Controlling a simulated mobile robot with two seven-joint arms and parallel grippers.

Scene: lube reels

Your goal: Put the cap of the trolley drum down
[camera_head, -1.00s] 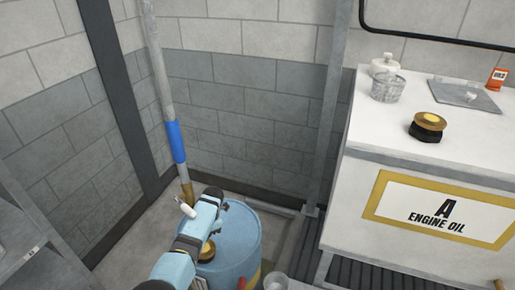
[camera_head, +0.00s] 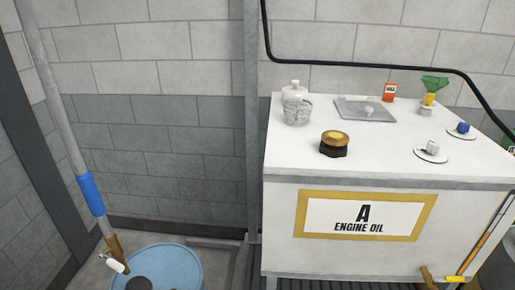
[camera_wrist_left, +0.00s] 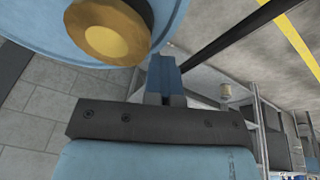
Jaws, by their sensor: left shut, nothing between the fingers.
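A blue drum (camera_head: 185,265) stands at the bottom left of the head view, cut by the lower edge, with a dark round patch (camera_head: 138,284) on its top. In the left wrist view, a brass-coloured round cap or fitting (camera_wrist_left: 117,34) shows against the blue drum (camera_wrist_left: 50,28). I cannot tell whether it is seated. My left gripper (camera_wrist_left: 165,75) is shut and empty in that view, just beside and apart from the brass piece. A gold-and-black cap (camera_head: 335,143) sits upright on the white tank top. My right gripper is not in view.
The white tank (camera_head: 400,165) is labelled engine oil. A pole with a blue sleeve (camera_head: 90,195) stands left. The tank's front left top is clear.

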